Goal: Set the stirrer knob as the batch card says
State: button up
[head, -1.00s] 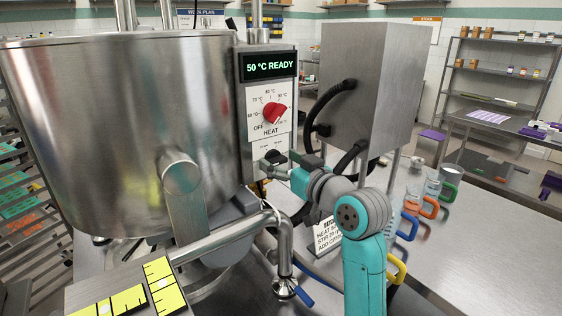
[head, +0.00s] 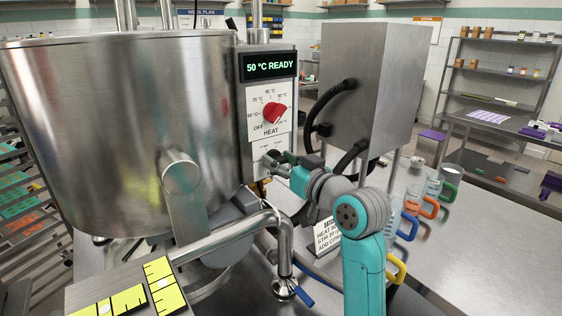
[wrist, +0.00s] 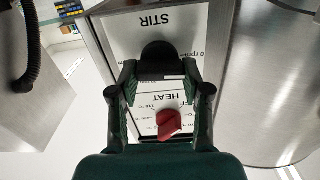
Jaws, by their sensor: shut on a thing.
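The black stirrer knob (wrist: 160,58) sits under the STIR label on the control panel, upside down in the wrist view. My gripper (wrist: 160,70) is shut on this knob, with a finger at each side. In the head view my gripper (head: 276,162) reaches the lower panel from the right and covers much of the knob and its scale. A "0 rpm" mark shows beside the knob in the wrist view; the knob's pointer is not clear. The white batch card (head: 327,236) stands behind my arm. Its lines begin HEAT, STIR 20 and ADD, with their ends hidden.
The red heat knob (head: 273,112) is above, below a display (head: 269,66) reading "50 °C READY". The steel kettle (head: 120,130) fills the left. A steel box (head: 372,85) with black hoses stands right of the panel. Handled jugs (head: 432,190) stand right of my arm.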

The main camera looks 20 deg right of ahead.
jog(key=m, duration=0.6)
jog(key=shift+d+f, duration=0.1)
jog(key=shift+d, duration=0.05)
jog(key=m, duration=0.5)
jog(key=shift+f, duration=0.1)
jog(key=m, duration=0.6)
jog(key=shift+w+d+f, duration=0.1)
jog(key=m, duration=0.5)
jog(key=shift+f+m, duration=0.15)
jog(key=shift+m, duration=0.25)
jog(key=o, duration=1.2)
jog(key=shift+c, duration=0.2)
